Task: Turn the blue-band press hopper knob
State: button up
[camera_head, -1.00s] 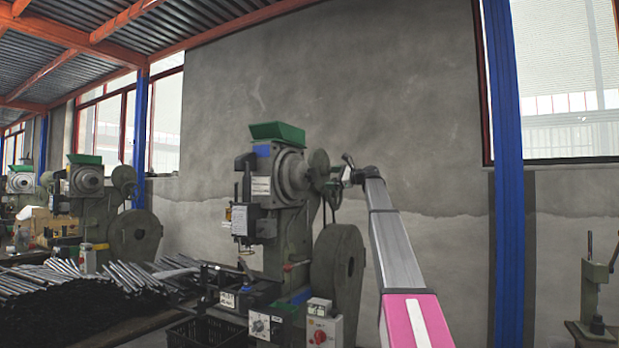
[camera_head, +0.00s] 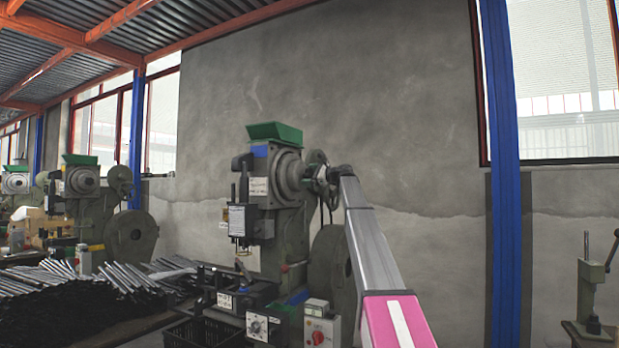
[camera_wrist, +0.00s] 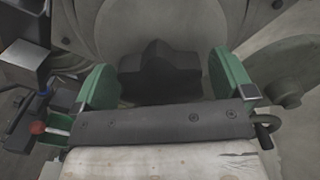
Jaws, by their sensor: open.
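The blue-band press (camera_head: 290,220) stands in the middle of the head view, with a green hopper (camera_head: 275,133) on top and a blue patch (camera_head: 260,151) below it. My arm reaches the press's right side, where my gripper and the knob are too small and hidden to make out. In the wrist view a dark lobed knob (camera_wrist: 160,74) sits in front of a round grey housing. My gripper (camera_wrist: 162,66) is open, its green fingers left and right of the knob. The left finger looks very close to it; contact cannot be told.
A flywheel (camera_head: 328,265) is low on the press's right side. A red-tipped lever (camera_wrist: 38,127) is left of my gripper in the wrist view. Metal rods (camera_head: 75,285) lie in a heap at left. Another press (camera_head: 95,205) stands behind.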

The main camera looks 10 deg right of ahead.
jog(key=c, duration=0.9)
jog(key=shift+c, duration=0.2)
jog(key=shift+a+n, duration=0.1)
jog(key=shift+n, duration=0.2)
jog(key=n, duration=0.5)
jog(key=shift+f+n, duration=0.15)
jog(key=shift+n, duration=0.15)
jog(key=n, duration=0.5)
jog(key=shift+f, duration=0.15)
jog(key=n, duration=0.5)
jog(key=shift+f+n, duration=0.15)
jog(key=shift+n, duration=0.25)
jog(key=n, duration=0.5)
jog(key=shift+w+f, duration=0.1)
jog(key=shift+n, duration=0.3)
